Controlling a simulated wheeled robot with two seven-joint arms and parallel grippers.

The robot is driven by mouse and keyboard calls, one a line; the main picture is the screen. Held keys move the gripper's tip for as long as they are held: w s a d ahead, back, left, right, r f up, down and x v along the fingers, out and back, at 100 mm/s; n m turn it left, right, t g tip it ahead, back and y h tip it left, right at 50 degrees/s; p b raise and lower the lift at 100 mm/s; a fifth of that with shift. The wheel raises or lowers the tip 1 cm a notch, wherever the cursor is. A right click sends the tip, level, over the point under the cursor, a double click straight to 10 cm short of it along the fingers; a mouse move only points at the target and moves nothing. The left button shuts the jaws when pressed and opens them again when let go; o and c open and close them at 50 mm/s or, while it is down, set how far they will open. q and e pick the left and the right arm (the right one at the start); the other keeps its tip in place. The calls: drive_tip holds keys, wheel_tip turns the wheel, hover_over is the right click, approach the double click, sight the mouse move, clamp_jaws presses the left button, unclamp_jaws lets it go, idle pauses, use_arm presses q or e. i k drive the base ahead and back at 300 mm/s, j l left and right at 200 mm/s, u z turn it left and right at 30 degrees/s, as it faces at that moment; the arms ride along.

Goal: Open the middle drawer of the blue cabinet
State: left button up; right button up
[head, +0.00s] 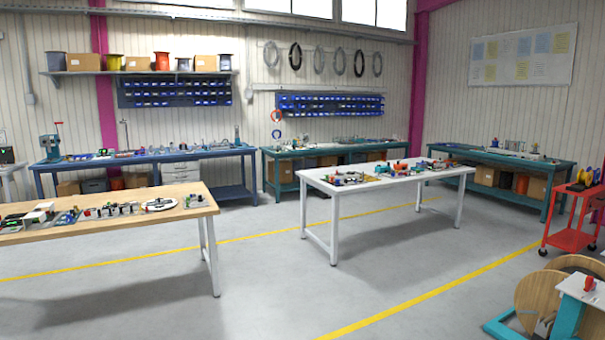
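I cannot make out a blue cabinet with drawers in the head view. The only drawer unit that shows is a small pale grey one (181,172) under the long blue workbench (150,158) at the back left wall. Its drawer fronts look shut, but it is far off and small. Neither of my grippers is in view.
A wooden-topped table (190,213) stands near left, a white table (400,181) in the middle. A teal bench (500,166) lines the right wall. A red cart (569,238) and a blue-framed reel stand (567,318) are at right. Grey floor (270,290) between is clear.

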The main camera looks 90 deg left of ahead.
sight(183, 175)
drive_tip(key=u, duration=3.5)
drive_tip(key=i+z, duration=0.1)
drive_tip(key=i, duration=1.8)
drive_tip(key=i+z, duration=0.15)
drive_tip(key=i, duration=0.4)
drive_tip(key=i+j+z, duration=0.2)
drive_tip(key=i, duration=0.4)
drive_tip(key=i+j+z, duration=0.15)
drive_tip(key=i, duration=0.4)
drive_tip(key=i+l+z, duration=0.25)
drive_tip(key=i, duration=0.8)
drive_tip(key=i+j+z, duration=0.1)
drive_tip(key=i+z, duration=0.2)
drive_tip(key=i, duration=0.75)
drive_tip(key=i+u, duration=0.2)
drive_tip(key=i, duration=0.3)
drive_tip(key=i+u, duration=0.25)
drive_tip(key=i, duration=0.25)
drive_tip(key=i+u, duration=0.2)
drive_tip(key=i, duration=0.3)
drive_tip(key=i+l+u, duration=0.25)
drive_tip(key=i, duration=0.2)
drive_tip(key=i+l+u, duration=0.1)
drive_tip(key=i+u, duration=0.4)
drive_tip(key=i, duration=1.2)
